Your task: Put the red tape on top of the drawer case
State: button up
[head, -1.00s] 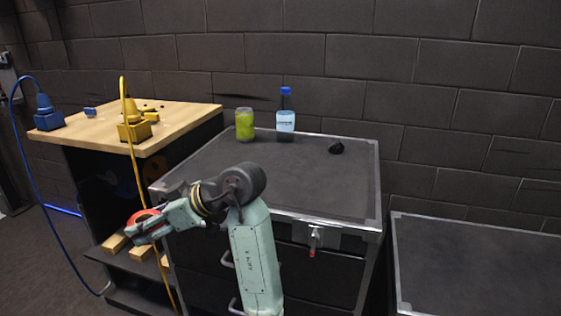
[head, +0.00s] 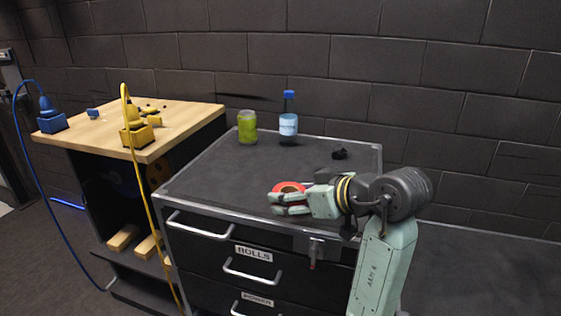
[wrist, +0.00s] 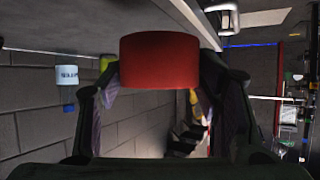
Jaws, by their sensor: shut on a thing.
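The red tape (head: 288,188) is a red roll held at the end of my gripper (head: 290,198). In the wrist view the red tape (wrist: 160,61) sits between both fingers of my gripper (wrist: 160,88), which is shut on it. The drawer case (head: 225,185) is a dark cabinet with a grey metal rim and labelled drawers. In the head view the tape appears over the front part of its top. I cannot tell whether the tape touches the top.
On the case top stand a green jar (head: 247,127) and a blue-capped bottle (head: 288,120) at the back, and a small black object (head: 340,154) at the right. The left and middle of the top are clear. A wooden-topped bench (head: 175,118) with yellow and blue tools stands left.

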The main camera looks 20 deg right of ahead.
jog(key=shift+s+d+r+m+h, duration=0.15)
jog(key=shift+s+d+m+h, duration=0.2)
jog(key=shift+d, duration=0.4)
jog(key=shift+w, duration=0.2)
jog(key=w+p, duration=0.1)
jog(key=w, duration=0.4)
jog(key=w+a+f+p, duration=0.1)
jog(key=w, duration=0.4)
jog(key=w+a+p, duration=0.1)
jog(key=w, duration=0.4)
jog(key=shift+w+f+p, duration=0.15)
jog(key=shift+f+p, duration=0.15)
jog(key=shift+p, duration=0.05)
jog(key=shift+f+p, duration=0.5)
jog(key=shift+f, duration=1.25)
jog(key=shift+f, duration=0.15)
jog(key=o, duration=1.2)
